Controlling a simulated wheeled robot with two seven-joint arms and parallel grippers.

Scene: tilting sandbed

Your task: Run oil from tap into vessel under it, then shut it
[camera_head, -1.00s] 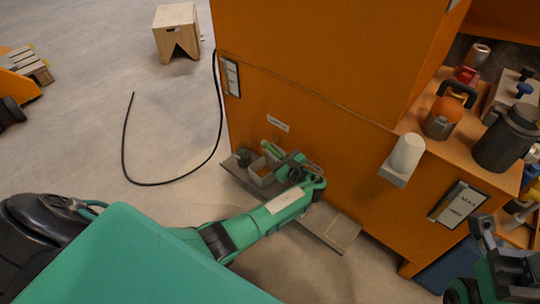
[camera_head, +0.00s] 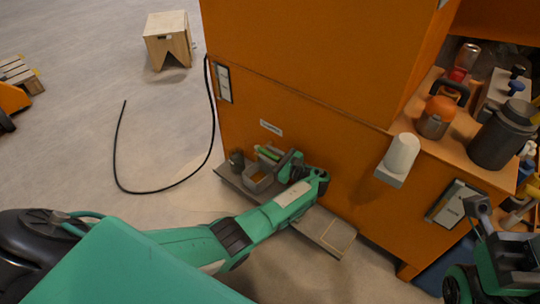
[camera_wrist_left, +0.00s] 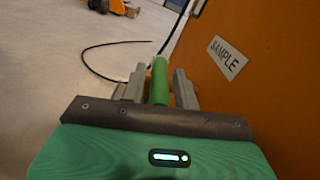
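A green rod-like handle (camera_wrist_left: 160,80), perhaps the tap's lever, stands between the grey fingers in the left wrist view. My left gripper (camera_wrist_left: 158,88) is open around it, with a narrow gap on each side. In the head view the left gripper (camera_head: 270,158) is low beside the orange cabinet's front, under the SAMPLE label (camera_head: 271,128). A grey box-like piece (camera_head: 256,180), possibly the vessel, shows beside it; the tap's spout and any oil cannot be made out. My right gripper (camera_head: 480,212) is at the right edge, its opening unclear.
A grey shelf (camera_head: 326,232) juts from the orange cabinet (camera_head: 300,60); a small dark cylinder (camera_head: 236,160) stands at its left. A white cylinder (camera_head: 402,153) sticks out higher up. A black hose (camera_head: 117,165) lies on the floor.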

